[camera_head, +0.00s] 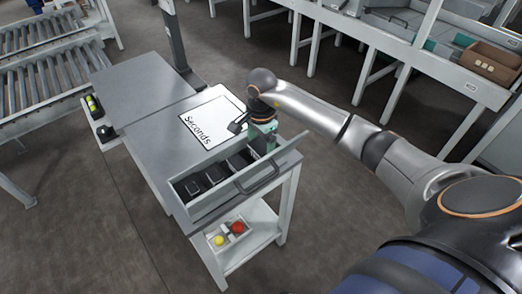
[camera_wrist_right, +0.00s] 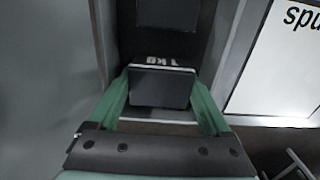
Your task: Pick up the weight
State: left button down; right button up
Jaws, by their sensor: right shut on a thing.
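The weight is a dark block (camera_wrist_right: 160,88) with upside-down "1 KG" lettering by its far edge in the right wrist view. My right gripper (camera_wrist_right: 162,100) has one green finger on each side of it and is shut on it. In the head view my right gripper (camera_head: 262,138) points down at the right end of the open drawer (camera_head: 262,184). It hides the held weight there. I cannot tell whether the weight is clear of the drawer floor. Other dark weights (camera_head: 193,187) sit in the drawer's compartments. My left gripper is not in view.
A white "Seconds" sheet (camera_head: 211,119) lies on the grey bench top beside the drawer. A red and a yellow item sit in a tray (camera_head: 229,232) on the shelf below. Roller conveyors (camera_head: 40,75) stand left, and a long bench with a cardboard box (camera_head: 488,64) stands at the back right.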

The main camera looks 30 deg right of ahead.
grip_shut()
jog(key=shift+w+r, duration=0.1)
jog(key=shift+r, duration=0.05)
jog(key=shift+r, duration=0.1)
